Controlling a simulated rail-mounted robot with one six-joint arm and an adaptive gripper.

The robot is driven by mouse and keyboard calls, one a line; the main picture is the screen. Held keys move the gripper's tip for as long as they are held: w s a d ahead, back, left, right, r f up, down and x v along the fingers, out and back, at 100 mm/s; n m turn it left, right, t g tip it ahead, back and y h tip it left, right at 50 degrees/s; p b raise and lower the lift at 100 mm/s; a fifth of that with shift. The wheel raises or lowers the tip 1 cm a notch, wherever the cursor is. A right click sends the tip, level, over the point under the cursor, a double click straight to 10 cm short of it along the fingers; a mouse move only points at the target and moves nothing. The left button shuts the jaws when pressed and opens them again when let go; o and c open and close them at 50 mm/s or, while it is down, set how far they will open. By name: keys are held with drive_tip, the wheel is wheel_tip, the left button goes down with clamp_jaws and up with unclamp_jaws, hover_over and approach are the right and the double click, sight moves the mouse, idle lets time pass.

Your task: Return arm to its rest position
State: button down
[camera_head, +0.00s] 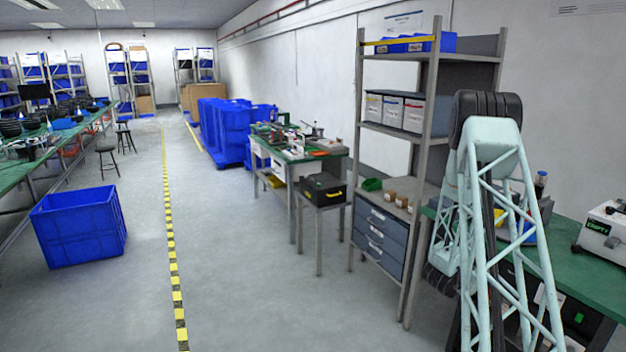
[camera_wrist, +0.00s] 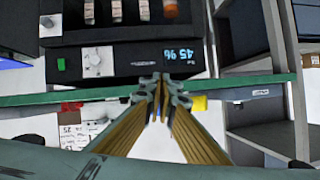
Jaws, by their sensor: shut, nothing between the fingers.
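My gripper (camera_wrist: 160,88) shows in the wrist view, its two fingers meeting at the tips with nothing between them. The fingertips are in front of a black device (camera_wrist: 130,62) with lit blue digits and a green bench edge (camera_wrist: 60,98). I cannot tell whether they touch either one. In the head view my pale teal lattice arm stands upright at the right, in front of the grey rack and green bench. The gripper itself cannot be made out there.
Several small vials (camera_wrist: 116,11) stand in the device. A grey rack (camera_head: 432,100) with drawers and bins stands beside my arm. A white instrument (camera_head: 604,232) sits on the right bench. A blue crate (camera_head: 80,228) stands on the floor at left. The aisle is clear.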

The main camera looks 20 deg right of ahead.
drive_tip(key=w+a+r+n+t+y, duration=0.2)
drive_tip(key=w+a+r, duration=0.55)
drive_tip(key=a, duration=0.35)
drive_tip(key=w+a+r+n+t+y, duration=0.2)
drive_tip(key=w+a+r+t+y, duration=0.1)
drive_tip(key=w+a+r, duration=0.55)
drive_tip(key=s+a+r+n+y, duration=0.1)
drive_tip(key=a+r+n+y, duration=0.1)
drive_tip(key=a+r, duration=0.5)
drive_tip(key=s+a+r+n+y, duration=0.1)
drive_tip(key=a+r, duration=0.1)
drive_tip(key=a, duration=0.9)
drive_tip(key=s+a+r+n+y, duration=0.2)
drive_tip(key=a+r, duration=0.3)
drive_tip(key=a, duration=0.4)
drive_tip(key=s+a+r+n+y, duration=0.1)
drive_tip(key=s+a+r+n, duration=0.25)
drive_tip(key=s+a, duration=0.55)
drive_tip(key=s+a+r+n+y, duration=0.2)
drive_tip(key=s+a+r, duration=0.2)
drive_tip(key=s+a, duration=0.5)
drive_tip(key=s+a+n+g, duration=0.1)
drive_tip(key=s+a, duration=0.4)
drive_tip(key=s, duration=0.7)
drive_tip(key=s+a+n+g, duration=0.2)
drive_tip(key=s+a+n, duration=0.1)
drive_tip(key=s, duration=1)
drive_tip(key=shift+s+a+r, duration=0.15)
drive_tip(key=shift+a, duration=0.7)
